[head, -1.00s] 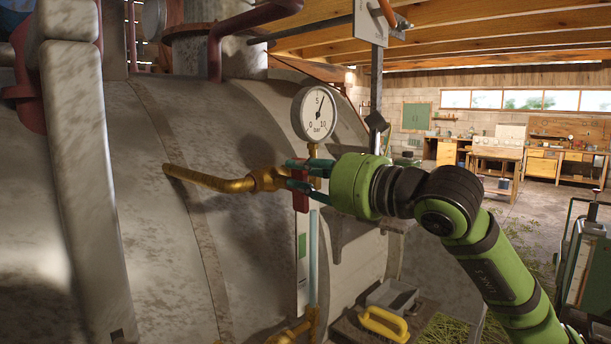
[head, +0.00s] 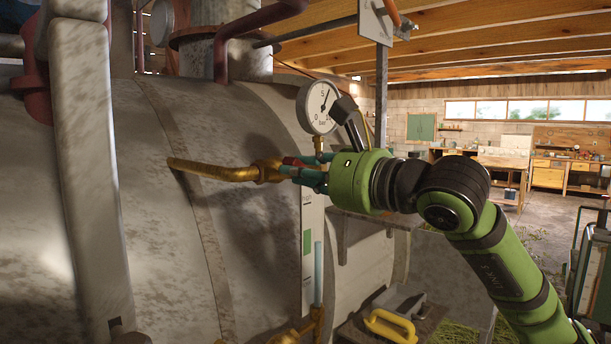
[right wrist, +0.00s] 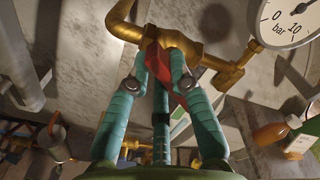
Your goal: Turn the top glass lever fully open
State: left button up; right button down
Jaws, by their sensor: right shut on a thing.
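The top glass lever is a red handle (head: 291,161) on a brass valve (head: 268,171), above the pale blue sight glass (head: 318,272). My right gripper (head: 300,173) comes from the right and is shut on the lever. Its teal fingers hide much of the lever in the head view. In the right wrist view the red lever (right wrist: 153,58) shows between and beside the fingertips (right wrist: 164,62), close under the brass valve body (right wrist: 182,42). The lever's exact angle is hard to tell. My left gripper is not in view.
A pressure gauge (head: 318,106) stands just above my right gripper. A large grey metal tank (head: 160,240) fills the left. Another brass fitting (head: 308,327) sits at the glass's lower end. A yellow handle (head: 391,325) is at lower right. Workbenches stand far behind.

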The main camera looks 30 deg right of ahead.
jog(key=shift+a+f+n+b, duration=0.1)
jog(key=shift+f+n+b, duration=0.2)
jog(key=shift+n, duration=0.95)
jog(key=shift+d+f+n+b, duration=0.1)
jog(key=shift+f+n+b, duration=0.2)
jog(key=shift+n, duration=0.9)
jog(key=shift+a+f+n+b, duration=0.15)
jog(key=shift+n+b, duration=0.2)
jog(key=shift+n, duration=0.9)
jog(key=c, duration=1.1)
grip_release()
jog(key=v, duration=1.2)
